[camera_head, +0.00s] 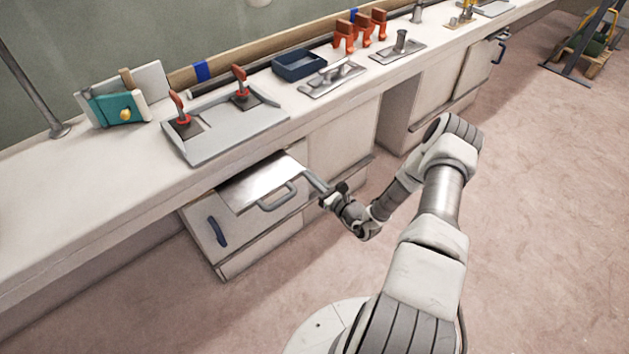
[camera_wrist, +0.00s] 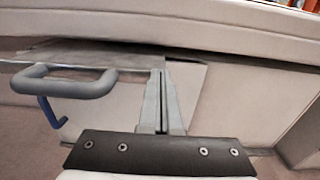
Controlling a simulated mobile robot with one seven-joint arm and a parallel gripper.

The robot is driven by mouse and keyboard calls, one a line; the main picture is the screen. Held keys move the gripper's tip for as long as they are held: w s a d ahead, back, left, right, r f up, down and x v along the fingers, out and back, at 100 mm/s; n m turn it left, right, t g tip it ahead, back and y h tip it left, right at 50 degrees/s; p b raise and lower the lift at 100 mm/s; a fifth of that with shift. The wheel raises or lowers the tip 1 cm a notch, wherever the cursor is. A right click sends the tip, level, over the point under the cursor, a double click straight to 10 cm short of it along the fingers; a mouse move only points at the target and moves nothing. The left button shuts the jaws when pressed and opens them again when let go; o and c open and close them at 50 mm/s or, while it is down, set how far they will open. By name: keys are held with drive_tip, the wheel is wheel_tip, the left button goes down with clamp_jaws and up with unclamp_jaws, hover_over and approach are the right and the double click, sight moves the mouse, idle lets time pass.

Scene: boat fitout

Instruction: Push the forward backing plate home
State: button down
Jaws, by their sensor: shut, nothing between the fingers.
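A shiny metal plate (camera_head: 258,178) with a grey bar handle (camera_head: 277,197) on its front edge sticks out from under the bench top, above a cabinet. I take it to be the backing plate. In the wrist view the plate (camera_wrist: 95,57) runs in under the bench edge, with its handle (camera_wrist: 65,88) at the left. My gripper (camera_head: 310,177) is shut and empty, to the right of the handle. In the wrist view its fingertips (camera_wrist: 161,74) are at the plate's front right corner. I cannot tell whether they touch it.
The bench top (camera_head: 75,190) above carries a grey tray (camera_head: 235,128) with red-handled tools, a blue bin (camera_head: 299,65) and metal fittings. A cabinet with a dark blue handle (camera_head: 217,232) stands below the plate. The floor (camera_head: 540,210) to the right is open.

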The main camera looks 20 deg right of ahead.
sight(292, 160)
drive_tip(key=b+x, duration=0.2)
drive_tip(key=x, duration=0.6)
drive_tip(key=shift+w+a+f, duration=0.1)
drive_tip(key=shift+w+f, duration=0.05)
drive_tip(key=shift+w, duration=0.15)
drive_tip(key=shift+w+a+r, duration=0.1)
drive_tip(key=shift+w+r, duration=0.15)
drive_tip(key=shift+w, duration=0.15)
drive_tip(key=shift+s, duration=0.1)
